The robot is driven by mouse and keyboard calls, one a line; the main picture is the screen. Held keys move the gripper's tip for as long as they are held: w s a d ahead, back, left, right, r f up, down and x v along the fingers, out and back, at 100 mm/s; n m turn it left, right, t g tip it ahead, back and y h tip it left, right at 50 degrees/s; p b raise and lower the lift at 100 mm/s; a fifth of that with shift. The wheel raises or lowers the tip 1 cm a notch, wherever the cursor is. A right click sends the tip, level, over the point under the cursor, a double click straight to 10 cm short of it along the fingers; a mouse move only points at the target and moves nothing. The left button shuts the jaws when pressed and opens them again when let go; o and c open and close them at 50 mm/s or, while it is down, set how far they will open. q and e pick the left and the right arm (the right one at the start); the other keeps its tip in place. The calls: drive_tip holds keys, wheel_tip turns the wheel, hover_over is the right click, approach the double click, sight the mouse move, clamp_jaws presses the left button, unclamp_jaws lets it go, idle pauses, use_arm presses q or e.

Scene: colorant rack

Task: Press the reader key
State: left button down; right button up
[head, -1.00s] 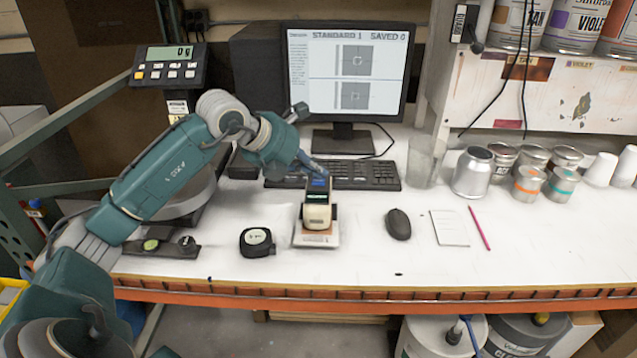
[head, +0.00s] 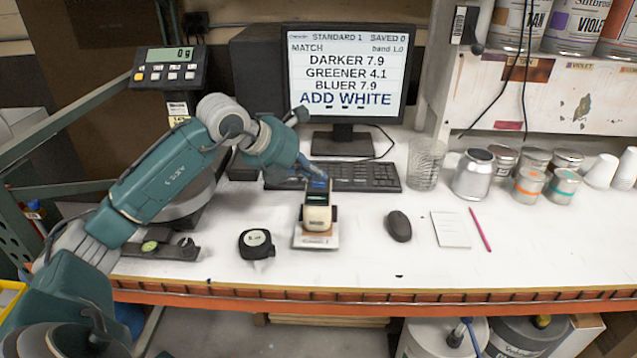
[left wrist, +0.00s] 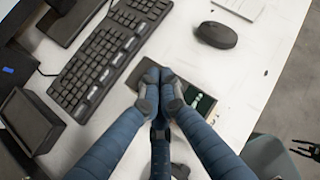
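The reader (head: 317,212), a cream and dark handheld device with a small lit screen, stands on a white card (head: 316,239) in the middle of the table. My left gripper (head: 316,178) is at the reader's far, top end; whether it touches is unclear. In the left wrist view its two blue fingers (left wrist: 160,80) are brought together, with nothing seen between them. They cover part of the reader (left wrist: 202,102) there, and the key is hidden. The monitor (head: 346,75) reads MATCH, DARKER 7.9, GREENER 4.1, BLUER 7.9, ADD WHITE. My right gripper is not seen.
A keyboard (head: 345,177) lies behind the reader. A black tape measure (head: 257,243) is to its left; a mouse (head: 398,225), notepad (head: 450,229) and pink pencil (head: 480,229) are to its right. A clear cup (head: 425,163) and several cans stand farther right. The front table is mostly clear.

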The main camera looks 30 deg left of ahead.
sight(316, 184)
use_arm(q)
drive_tip(key=shift+r+p, duration=0.55)
drive_tip(key=shift+r, duration=0.2)
wheel_tip(316, 184, up, 5)
drive_tip(key=p, duration=0.3)
drive_tip(key=shift+p, duration=0.35)
idle(0.8)
